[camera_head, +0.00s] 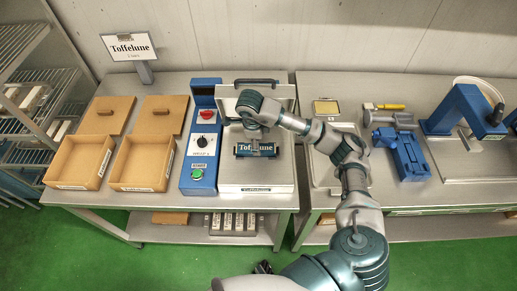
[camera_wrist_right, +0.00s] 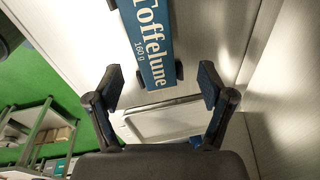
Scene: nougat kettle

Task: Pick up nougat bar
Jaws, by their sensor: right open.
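The nougat bar is a blue block with white "Toffelune" lettering (camera_head: 243,152), lying on the metal plate of the station at centre. In the right wrist view the bar (camera_wrist_right: 150,45) runs down from the top edge, its near end in front of the gap between my fingers. My right gripper (camera_wrist_right: 162,86) is open and empty, with one finger on each side of the gap. No contact shows. My left gripper is not in view.
The station (camera_head: 257,188) has a raised lid behind the bar. A blue control box (camera_head: 199,160) with buttons stands left of it. Two open wooden boxes (camera_head: 80,161) are further left. Blue tools (camera_head: 410,155) and a blue press (camera_head: 462,108) stand on the right table.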

